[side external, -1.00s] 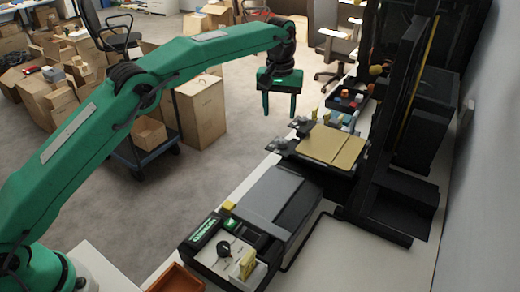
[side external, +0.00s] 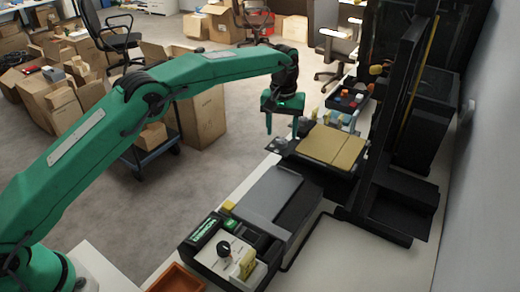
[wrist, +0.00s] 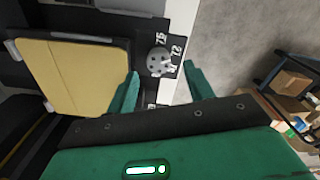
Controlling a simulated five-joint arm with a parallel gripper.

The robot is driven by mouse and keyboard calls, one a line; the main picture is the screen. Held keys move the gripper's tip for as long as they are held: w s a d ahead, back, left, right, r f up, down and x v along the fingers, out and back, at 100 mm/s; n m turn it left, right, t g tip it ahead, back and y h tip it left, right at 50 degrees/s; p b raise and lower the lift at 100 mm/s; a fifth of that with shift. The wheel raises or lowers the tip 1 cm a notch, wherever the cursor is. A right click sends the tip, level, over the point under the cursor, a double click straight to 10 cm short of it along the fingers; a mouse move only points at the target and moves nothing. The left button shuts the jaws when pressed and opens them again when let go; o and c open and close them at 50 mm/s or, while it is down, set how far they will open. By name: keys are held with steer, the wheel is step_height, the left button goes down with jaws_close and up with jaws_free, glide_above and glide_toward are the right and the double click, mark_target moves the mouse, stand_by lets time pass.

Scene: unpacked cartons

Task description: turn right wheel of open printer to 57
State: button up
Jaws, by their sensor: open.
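The open printer is the black machine with a tan plate (side external: 332,146) on top; the plate also fills the left of the wrist view (wrist: 75,75). A round grey wheel (wrist: 158,62) with holes sits on a dark dial beside the plate. White numbers like 75 and 72 are printed around it, tilted. Part of another dial (wrist: 150,98) shows below, mostly hidden by my gripper. In the side view, a wheel (side external: 279,146) shows at the printer's near-left edge. My gripper (side external: 282,134) is open above the printer's left edge; in the wrist view its fingers flank the wheel.
A tall black frame (side external: 400,130) stands right of the printer. Small bins (side external: 350,98) lie behind. Floor left of the table holds a cart and cartons.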

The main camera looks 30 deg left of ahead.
mark_target(282, 140)
steer(key=shift+f, duration=1.55)
steer(key=shift+c, duration=0.4)
steer(key=c, duration=0.9)
steer(key=shift+m, duration=0.4)
steer(key=m, duration=1.1)
steer(key=shift+r, duration=0.1)
